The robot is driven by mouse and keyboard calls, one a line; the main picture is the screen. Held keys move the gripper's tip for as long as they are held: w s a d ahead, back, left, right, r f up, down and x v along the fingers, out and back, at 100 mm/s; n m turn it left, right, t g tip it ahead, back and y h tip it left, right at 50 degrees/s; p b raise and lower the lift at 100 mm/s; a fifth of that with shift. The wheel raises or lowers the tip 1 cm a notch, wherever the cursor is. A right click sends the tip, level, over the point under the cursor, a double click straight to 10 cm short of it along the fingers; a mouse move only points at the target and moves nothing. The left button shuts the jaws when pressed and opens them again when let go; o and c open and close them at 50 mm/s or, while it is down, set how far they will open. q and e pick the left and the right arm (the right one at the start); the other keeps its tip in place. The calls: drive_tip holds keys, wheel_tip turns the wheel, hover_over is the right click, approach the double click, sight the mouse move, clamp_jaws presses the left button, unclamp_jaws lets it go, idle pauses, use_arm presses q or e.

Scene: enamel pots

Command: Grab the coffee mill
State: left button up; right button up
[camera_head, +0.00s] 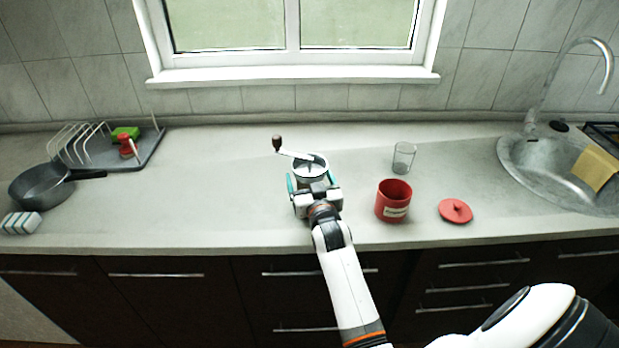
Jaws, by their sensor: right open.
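The coffee mill (309,166) stands upright on the counter, in the middle of the head view. Its round pale top carries a crank arm that points left and ends in a dark brown knob. My right gripper (312,184) is open at the mill, with one teal finger on the left side and one on the right side of it. My gripper and wrist hide the mill's lower body, and I cannot tell whether the fingers touch it. My left gripper is not in view.
A red canister (393,201) stands right of my wrist, with a glass (403,158) behind it and a red lid (455,211) beside it. A sink (560,175) is at right. A pan (41,184) and dish rack (100,150) are at far left. The left-middle counter is clear.

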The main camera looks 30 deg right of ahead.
drive_tip(key=shift+w+d, duration=0.15)
drive_tip(key=shift+w, duration=0.2)
drive_tip(key=shift+c, duration=0.2)
drive_tip(key=shift+r, duration=0.1)
drive_tip(key=c, duration=1.4)
